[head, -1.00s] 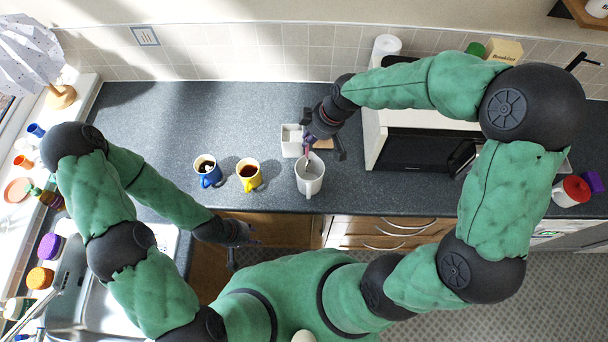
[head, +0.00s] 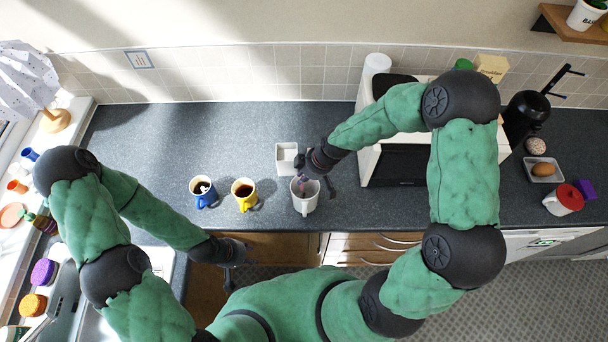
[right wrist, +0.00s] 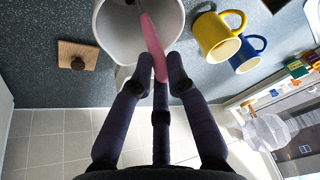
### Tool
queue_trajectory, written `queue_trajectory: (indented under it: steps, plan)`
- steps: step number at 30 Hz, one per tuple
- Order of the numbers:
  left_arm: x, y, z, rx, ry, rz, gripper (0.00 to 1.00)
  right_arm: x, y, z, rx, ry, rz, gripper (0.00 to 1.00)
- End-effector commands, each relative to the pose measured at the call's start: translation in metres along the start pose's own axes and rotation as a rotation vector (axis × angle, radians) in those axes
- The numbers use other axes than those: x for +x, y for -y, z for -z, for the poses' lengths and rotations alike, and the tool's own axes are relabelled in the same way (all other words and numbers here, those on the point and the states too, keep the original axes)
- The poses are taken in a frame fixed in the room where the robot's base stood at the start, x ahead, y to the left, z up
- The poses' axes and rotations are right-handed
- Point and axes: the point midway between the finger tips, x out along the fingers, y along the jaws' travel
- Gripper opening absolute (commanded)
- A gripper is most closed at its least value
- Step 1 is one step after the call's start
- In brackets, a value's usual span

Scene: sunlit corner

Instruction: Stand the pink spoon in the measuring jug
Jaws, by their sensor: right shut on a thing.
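The white measuring jug (head: 304,203) stands near the front edge of the counter; in the right wrist view its open mouth (right wrist: 113,22) faces me. My right gripper (head: 304,176) is over the jug's rear rim. It is shut on the pink spoon (right wrist: 151,42), which shows between the two fingertips in the right wrist view (right wrist: 160,72). The spoon's far part overlaps the jug's mouth; I cannot tell how deep it reaches. In the head view the spoon is mostly hidden. My left gripper (head: 238,258) is low before the counter front, its fingers apart and empty.
A yellow mug (head: 243,197) and a blue mug (head: 203,203), with dark contents, stand left of the jug. A white square container (head: 287,151) is behind it. A wooden piece with a knob (right wrist: 78,57) lies nearby. The counter's back left is clear.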

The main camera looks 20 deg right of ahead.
Motion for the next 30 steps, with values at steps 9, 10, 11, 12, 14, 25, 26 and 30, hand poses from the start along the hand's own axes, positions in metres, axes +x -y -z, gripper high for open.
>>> queue_trajectory:
  steps: [9, 10, 11, 12, 14, 25, 26, 30]
  plan:
    - [0.004, 0.001, 0.0, 0.0, 0.0, 0.0, 0.4, 0.003, -0.001, -0.001, 0.0, -0.001, -0.001, 0.0]
    - [0.005, 0.002, 0.0, 0.0, 0.0, 0.0, 0.4, 0.003, -0.001, -0.001, 0.0, -0.001, -0.001, 0.0]
    - [0.004, 0.002, 0.0, 0.0, 0.0, 0.0, 0.4, 0.003, -0.001, -0.001, 0.0, -0.001, -0.001, 0.22]
    - [0.004, 0.001, 0.0, 0.0, 0.0, 0.0, 0.4, 0.002, 0.0, -0.001, 0.0, -0.001, -0.001, 0.33]
    - [0.003, 0.001, 0.0, 0.0, 0.0, 0.0, 0.4, 0.002, 0.0, -0.001, 0.0, -0.001, -0.001, 0.4]
    - [0.001, 0.0, 0.0, 0.0, 0.0, 0.0, 0.4, 0.0, 0.0, 0.0, 0.0, -0.001, -0.001, 0.4]
    - [0.0, 0.0, 0.0, 0.0, 0.0, 0.0, 0.4, -0.001, 0.0, 0.001, 0.0, -0.001, -0.001, 0.4]
    - [0.001, 0.001, 0.0, 0.0, 0.0, 0.0, 0.4, -0.016, -0.002, 0.002, 0.0, -0.003, -0.004, 0.4]
